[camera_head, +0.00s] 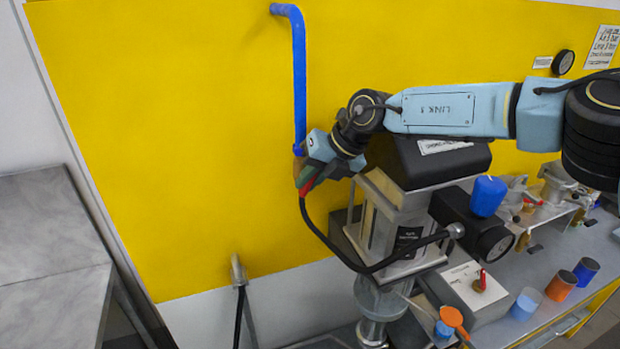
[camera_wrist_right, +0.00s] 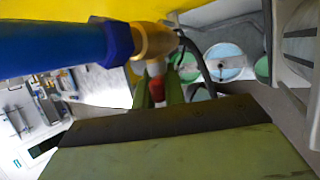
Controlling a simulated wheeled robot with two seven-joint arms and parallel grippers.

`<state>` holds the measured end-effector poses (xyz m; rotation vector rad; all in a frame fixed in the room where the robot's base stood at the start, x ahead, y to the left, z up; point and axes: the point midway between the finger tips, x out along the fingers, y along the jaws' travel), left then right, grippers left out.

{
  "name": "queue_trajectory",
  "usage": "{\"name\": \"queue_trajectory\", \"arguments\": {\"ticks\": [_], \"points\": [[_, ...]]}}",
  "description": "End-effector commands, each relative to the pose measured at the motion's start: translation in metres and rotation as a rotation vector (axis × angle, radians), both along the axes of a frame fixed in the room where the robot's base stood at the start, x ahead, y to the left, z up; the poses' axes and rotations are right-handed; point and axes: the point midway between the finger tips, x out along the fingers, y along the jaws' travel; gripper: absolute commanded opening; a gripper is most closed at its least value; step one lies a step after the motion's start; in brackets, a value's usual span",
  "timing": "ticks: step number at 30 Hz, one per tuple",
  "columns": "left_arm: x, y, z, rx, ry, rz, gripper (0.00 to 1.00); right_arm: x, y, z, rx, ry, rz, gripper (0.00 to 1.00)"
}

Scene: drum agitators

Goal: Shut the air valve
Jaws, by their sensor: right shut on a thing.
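The blue air pipe (camera_head: 300,85) comes down the yellow wall and ends in a small brass air valve (camera_head: 298,166). In the wrist view the blue pipe (camera_wrist_right: 55,47) comes in from the left and meets the brass valve body (camera_wrist_right: 152,41). The valve's red handle (camera_wrist_right: 156,88) sits between the green fingers of my right gripper (camera_wrist_right: 158,95). My right gripper (camera_head: 309,182) is shut on this handle, just below the pipe end. The handle is largely hidden by the fingers, so its exact angle is hard to tell. My left gripper is not in view.
A black hose (camera_head: 330,243) hangs from the valve area and loops right to the agitator's motor (camera_head: 470,222). The grey agitator stand (camera_head: 395,230) is close to the right of my gripper. Coloured cups (camera_head: 560,286) stand on the bench. Yellow wall left of the pipe is clear.

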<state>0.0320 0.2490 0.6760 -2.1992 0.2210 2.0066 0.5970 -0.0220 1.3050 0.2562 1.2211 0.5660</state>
Motion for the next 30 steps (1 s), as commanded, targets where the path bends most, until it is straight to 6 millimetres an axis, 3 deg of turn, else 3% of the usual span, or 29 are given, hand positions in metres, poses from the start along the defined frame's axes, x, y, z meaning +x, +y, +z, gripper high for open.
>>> {"name": "queue_trajectory", "arguments": {"ticks": [12, 21, 22, 26, 30], "points": [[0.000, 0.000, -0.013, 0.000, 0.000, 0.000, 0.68, 0.000, -0.001, -0.002, 0.112, 0.037, -0.002, 0.00], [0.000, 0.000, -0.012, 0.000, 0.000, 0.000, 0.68, 0.000, -0.001, 0.000, 0.118, 0.039, 0.000, 0.00], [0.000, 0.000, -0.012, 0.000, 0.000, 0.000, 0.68, 0.000, -0.001, 0.000, 0.118, 0.039, 0.000, 0.13], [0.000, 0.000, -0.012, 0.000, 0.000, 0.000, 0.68, 0.000, -0.001, 0.000, 0.119, 0.038, -0.001, 0.30], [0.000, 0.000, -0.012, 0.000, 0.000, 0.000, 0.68, 0.000, -0.001, 0.000, 0.118, 0.039, 0.000, 0.34]]}}
